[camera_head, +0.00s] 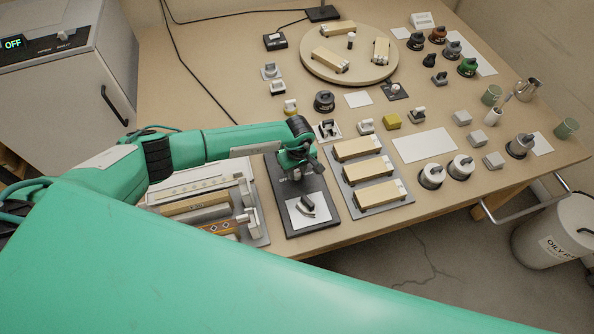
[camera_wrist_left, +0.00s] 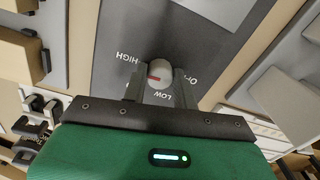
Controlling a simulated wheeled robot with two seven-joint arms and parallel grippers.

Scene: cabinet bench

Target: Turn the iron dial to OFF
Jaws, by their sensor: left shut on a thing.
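The iron dial (camera_wrist_left: 160,73) is a small light grey knob with a red mark, on a dark panel (camera_wrist_left: 190,38). The labels HIGH, LOW and OFF are printed around it. The red mark is on the knob's left side, nearest HIGH and away from OFF. My left gripper (camera_wrist_left: 160,88) has its two fingers on either side of the knob and is shut on it. In the head view my left gripper (camera_head: 297,163) is over the far part of the dark panel (camera_head: 284,190) and hides the dial.
A black handle sits on a white plate (camera_head: 320,214) near the panel's front. A tray of tan blocks (camera_head: 344,185) is close on the right, and a rack (camera_head: 254,228) is close on the left. A round board (camera_head: 315,68) and several knobs stand farther back.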

